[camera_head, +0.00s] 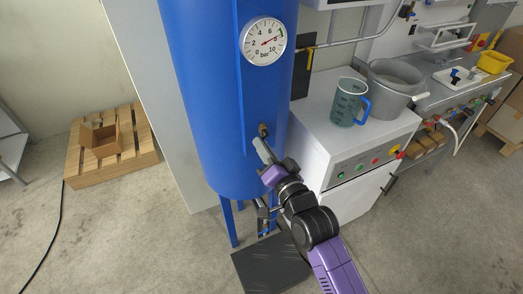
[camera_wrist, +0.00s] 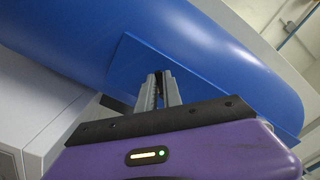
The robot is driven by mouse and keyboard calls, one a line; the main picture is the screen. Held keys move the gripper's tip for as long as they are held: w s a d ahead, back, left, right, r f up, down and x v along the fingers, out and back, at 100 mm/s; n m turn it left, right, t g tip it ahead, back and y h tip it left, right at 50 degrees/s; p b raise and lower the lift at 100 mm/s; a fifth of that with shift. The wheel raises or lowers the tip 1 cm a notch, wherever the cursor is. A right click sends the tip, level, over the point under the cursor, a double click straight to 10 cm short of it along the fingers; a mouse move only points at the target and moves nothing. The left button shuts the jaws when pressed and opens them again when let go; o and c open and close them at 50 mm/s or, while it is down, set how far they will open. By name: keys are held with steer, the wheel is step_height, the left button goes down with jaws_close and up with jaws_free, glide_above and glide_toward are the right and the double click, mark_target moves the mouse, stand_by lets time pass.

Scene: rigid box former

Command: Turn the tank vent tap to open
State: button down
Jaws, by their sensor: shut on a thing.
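The blue tank (camera_head: 222,110) stands upright in the middle of the head view and fills the upper part of the wrist view (camera_wrist: 200,45). A small brass vent tap (camera_head: 263,129) sits on the flat blue plate on the tank's front, below the gauge. My gripper (camera_head: 262,146) is at this tap, its fingers reaching up from below right. In the wrist view the fingers (camera_wrist: 161,89) are close together on a narrow dark part in front of the blue plate. The fingers hide most of the tap, so its handle's angle cannot be told.
A round pressure gauge (camera_head: 264,41) is above the tap. A white cabinet (camera_head: 345,140) with a jug (camera_head: 349,101) and a grey bucket (camera_head: 393,88) stands close on the right. A wooden pallet (camera_head: 112,145) lies at left.

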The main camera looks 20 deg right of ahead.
steer(key=shift+d+f+n+b, duration=0.25)
steer(key=shift+n+b, duration=0.65)
steer(key=shift+n, duration=0.65)
steer(key=shift+d+f+n+b, duration=0.15)
steer(key=shift+d+n+b, duration=0.25)
steer(key=shift+n+b, duration=0.8)
steer(key=shift+d+f+n+b, duration=0.25)
steer(key=shift+n+b, duration=0.3)
steer(key=shift+n, duration=1.3)
steer(key=shift+d+r, duration=0.1)
steer(key=c, duration=1.5)
jaws_free()
steer(key=s, duration=0.8)
steer(key=shift+w, duration=0.1)
